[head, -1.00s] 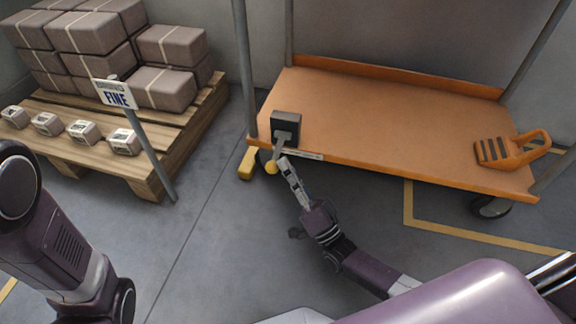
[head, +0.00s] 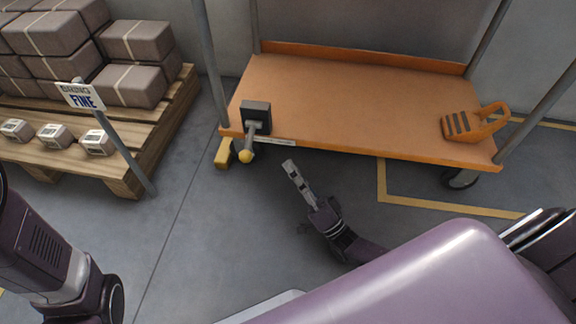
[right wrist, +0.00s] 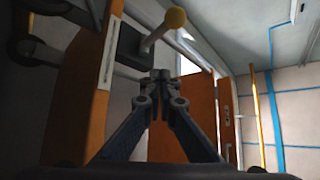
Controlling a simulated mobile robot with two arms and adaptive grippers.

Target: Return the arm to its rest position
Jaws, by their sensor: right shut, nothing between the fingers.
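My right gripper (head: 289,164) is shut and empty. In the head view it is over the floor in front of the orange cart (head: 350,105), apart from it. A lever with a yellow knob (head: 246,157) sticks out from a dark box (head: 256,111) at the cart's front left corner. The gripper is to the right of the knob and does not touch it. In the right wrist view the closed fingertips (right wrist: 162,76) are in the middle, with the yellow knob (right wrist: 175,17) above them. My left arm shows at the left edge of the head view; its gripper is not seen.
An orange handled block (head: 470,125) sits on the cart's right end. A pallet (head: 125,180) with several wrapped boxes and small labelled blocks stands at the left. A sign on a post (head: 125,150) stands at its corner. The floor between pallet and cart is clear.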

